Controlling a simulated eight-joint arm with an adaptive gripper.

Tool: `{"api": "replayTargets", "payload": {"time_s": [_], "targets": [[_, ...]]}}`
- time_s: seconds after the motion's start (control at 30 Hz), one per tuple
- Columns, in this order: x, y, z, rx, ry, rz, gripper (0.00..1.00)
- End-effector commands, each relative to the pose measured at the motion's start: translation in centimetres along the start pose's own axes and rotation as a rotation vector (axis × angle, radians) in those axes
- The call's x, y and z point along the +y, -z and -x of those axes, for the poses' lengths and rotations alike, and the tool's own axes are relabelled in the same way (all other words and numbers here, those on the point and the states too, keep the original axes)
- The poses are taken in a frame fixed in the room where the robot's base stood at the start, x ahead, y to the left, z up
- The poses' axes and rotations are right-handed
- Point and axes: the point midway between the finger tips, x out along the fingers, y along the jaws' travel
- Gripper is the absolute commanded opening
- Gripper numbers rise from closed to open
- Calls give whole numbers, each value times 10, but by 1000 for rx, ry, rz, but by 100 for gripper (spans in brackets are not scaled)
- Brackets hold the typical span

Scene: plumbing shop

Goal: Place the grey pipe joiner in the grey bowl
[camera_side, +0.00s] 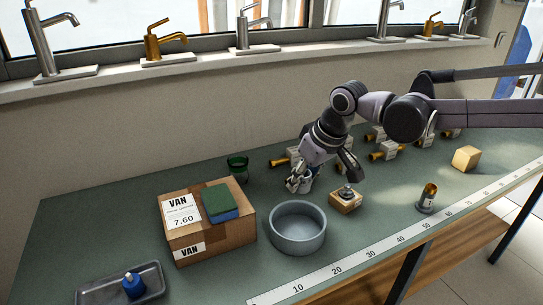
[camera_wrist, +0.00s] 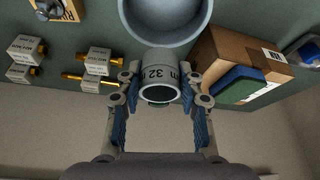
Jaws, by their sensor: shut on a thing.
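The grey pipe joiner (camera_wrist: 160,72), a short tube marked 32, is between the fingers of my gripper (camera_wrist: 160,92) in the wrist view. My gripper is shut on its sides, with its open end facing the camera. In the side view my gripper (camera_side: 301,182) points down behind the grey bowl, and the joiner is partly hidden by the fingers. I cannot tell whether it clears the bench. The round grey bowl (camera_side: 298,244) stands empty on the bench in front of my gripper. Its rim also shows in the wrist view (camera_wrist: 164,43), just beyond the joiner.
A cardboard box (camera_side: 235,236) with a green-and-blue sponge (camera_side: 222,202) stands left of the bowl. A wooden block with a metal fitting (camera_side: 346,203) is close on the right. A green cup (camera_side: 238,168) stands behind the box. Brass fittings (camera_side: 383,152) lie behind my gripper.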

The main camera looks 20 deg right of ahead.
Motion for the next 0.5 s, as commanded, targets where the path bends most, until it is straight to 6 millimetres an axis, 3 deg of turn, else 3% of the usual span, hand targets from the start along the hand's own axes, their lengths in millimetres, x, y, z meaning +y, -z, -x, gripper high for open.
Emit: {"api": "replayTargets", "payload": {"time_s": [0.17,0.5], "targets": [[-8,-4,-2,0,4,11,16],[-7,-15,-31,0,4,10,16]]}}
